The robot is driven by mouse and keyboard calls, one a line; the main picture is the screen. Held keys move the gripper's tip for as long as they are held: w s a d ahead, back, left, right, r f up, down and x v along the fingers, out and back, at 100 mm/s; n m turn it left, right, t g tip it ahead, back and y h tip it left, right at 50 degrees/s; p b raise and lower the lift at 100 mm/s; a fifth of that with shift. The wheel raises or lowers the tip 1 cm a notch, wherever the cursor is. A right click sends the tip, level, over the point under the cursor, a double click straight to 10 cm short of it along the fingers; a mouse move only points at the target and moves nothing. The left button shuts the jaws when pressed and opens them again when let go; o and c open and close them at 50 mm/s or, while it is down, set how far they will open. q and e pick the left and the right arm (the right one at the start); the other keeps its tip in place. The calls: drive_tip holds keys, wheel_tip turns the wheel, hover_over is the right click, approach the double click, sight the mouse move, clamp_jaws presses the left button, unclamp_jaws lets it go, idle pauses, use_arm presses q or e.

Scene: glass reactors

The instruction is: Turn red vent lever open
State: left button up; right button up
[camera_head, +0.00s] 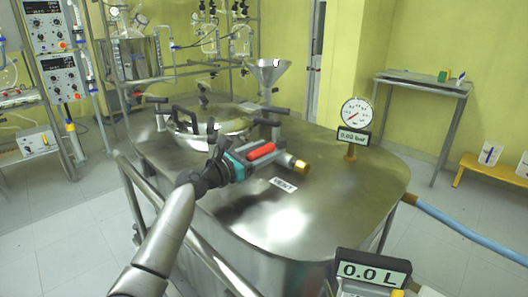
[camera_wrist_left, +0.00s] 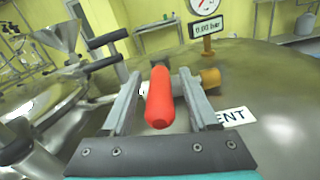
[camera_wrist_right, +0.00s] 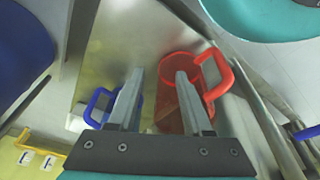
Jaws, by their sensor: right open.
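The red vent lever (camera_head: 261,151) sits on a short metal pipe with a brass end (camera_head: 301,166), on top of the steel vessel lid beside a VENT label (camera_head: 283,184). In the left wrist view the lever (camera_wrist_left: 159,98) stands between the two fingers of my left gripper (camera_wrist_left: 163,92), with a gap on each side. My left gripper (camera_head: 243,162) is open around the lever. My right gripper (camera_wrist_right: 160,95) is open in the right wrist view, over a red jug (camera_wrist_right: 178,95) and a blue-handled container (camera_wrist_right: 97,106); it is not visible in the head view.
A pressure gauge (camera_head: 356,112) reading 0.00 bar stands behind the vent on the lid. A steel funnel (camera_head: 268,72) and black-handled clamps (camera_head: 185,121) stand around the hatch. A 0.0 L display (camera_head: 372,270) is at the front right. The lid's right side is clear.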

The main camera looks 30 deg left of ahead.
use_arm(q)
clamp_jaws()
idle(1.2)
